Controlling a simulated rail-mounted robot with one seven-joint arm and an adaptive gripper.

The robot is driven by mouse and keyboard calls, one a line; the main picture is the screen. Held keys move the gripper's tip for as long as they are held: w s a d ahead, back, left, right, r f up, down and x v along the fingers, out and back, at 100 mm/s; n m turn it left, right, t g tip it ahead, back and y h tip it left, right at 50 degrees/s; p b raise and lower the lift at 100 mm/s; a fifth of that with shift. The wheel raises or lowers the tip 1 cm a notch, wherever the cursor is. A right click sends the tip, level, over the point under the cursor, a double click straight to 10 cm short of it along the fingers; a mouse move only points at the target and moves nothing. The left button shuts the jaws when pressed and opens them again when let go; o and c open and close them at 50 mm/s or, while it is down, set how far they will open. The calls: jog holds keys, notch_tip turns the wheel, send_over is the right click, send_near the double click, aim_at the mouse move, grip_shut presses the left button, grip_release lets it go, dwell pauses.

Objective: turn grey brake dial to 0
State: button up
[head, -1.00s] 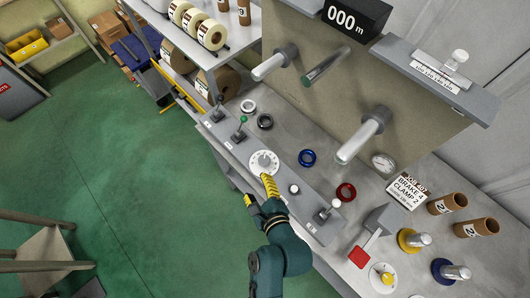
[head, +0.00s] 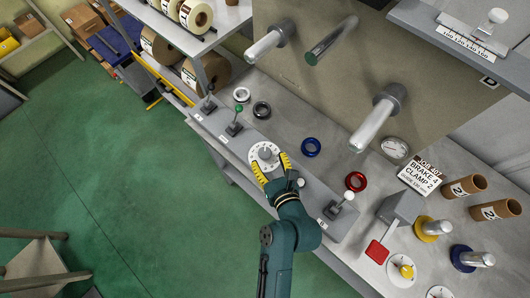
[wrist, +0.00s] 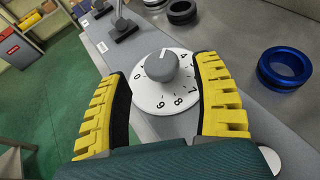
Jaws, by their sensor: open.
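The grey brake dial is a round grey knob (wrist: 160,66) on a white numbered disc (wrist: 150,97), set in the bench's front panel. The white pointer line on the knob points toward the far side, away from the 0, which shows at the disc's left in the wrist view. The dial also shows in the head view (head: 264,155). My gripper (head: 271,161) is open, with yellow-ribbed fingers on either side of the knob; in the wrist view the fingers (wrist: 163,70) flank it with visible gaps. I cannot tell their exact height against the knob.
A green-tipped lever (head: 235,122) stands left of the dial, and a white-knobbed lever (head: 344,203) to its right. A blue ring (wrist: 284,68) lies behind on the bench. A job card (head: 420,177) reads BRAKE 4, CLAMP 2. Horizontal spindles (head: 377,120) project above the bench.

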aim_at(265, 153)
jog(key=x, duration=0.4)
jog(key=shift+w+a+f+b, duration=0.1)
jog(key=shift+w+b, duration=0.05)
jog(key=shift+b, duration=0.15)
jog(key=shift+c, duration=0.3)
jog(key=c, duration=1)
